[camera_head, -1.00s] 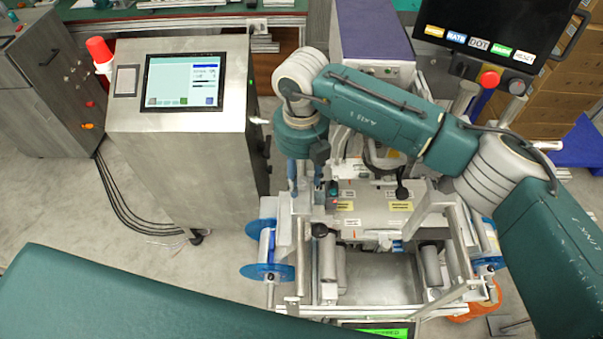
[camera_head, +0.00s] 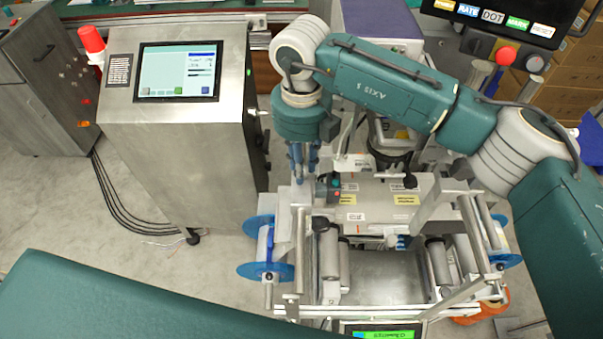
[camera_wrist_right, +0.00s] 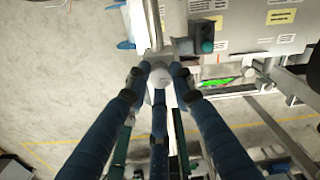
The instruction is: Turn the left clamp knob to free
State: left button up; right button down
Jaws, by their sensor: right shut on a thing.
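In the right wrist view, a pale round knob (camera_wrist_right: 160,78) sits between the fingertips of my right gripper (camera_wrist_right: 158,72). I take it to be the left clamp knob. The fingers close around it from several sides, and I cannot read its turn angle. In the head view my right gripper (camera_head: 303,178) points down at the left end of the film machine (camera_head: 375,190), and its fingers hide the knob there. My left gripper is out of view; only a teal link of my left arm shows at the bottom left.
A blue reel (camera_head: 262,272) is on the machine's left side, below my right gripper. A black ball knob (camera_head: 320,224) and a small dark switch box (camera_head: 334,188) are close by.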

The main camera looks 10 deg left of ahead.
jog(key=n+b, duration=0.3)
jog(key=b, duration=0.1)
jog(key=n+b, duration=0.2)
jog(key=shift+f+n+b, duration=0.25)
jog(key=shift+n+b, duration=0.05)
jog(key=shift+b, duration=0.05)
jog(key=n+b, duration=0.2)
jog(key=n, duration=0.1)
jog(key=shift+r+n+b, duration=0.15)
jog(key=shift+n+b, duration=0.15)
jog(key=n+b, duration=0.1)
jog(key=n, duration=0.1)
jog(key=shift+n, duration=0.4)
jog(key=n, duration=0.2)
jog(key=shift+r+n+b, duration=0.1)
jog(key=shift+n+b, duration=0.2)
jog(key=shift+b, duration=0.1)
jog(key=n, duration=0.6)
jog(key=shift+r, duration=0.1)
jog(key=c, duration=1.5)
grip_release()
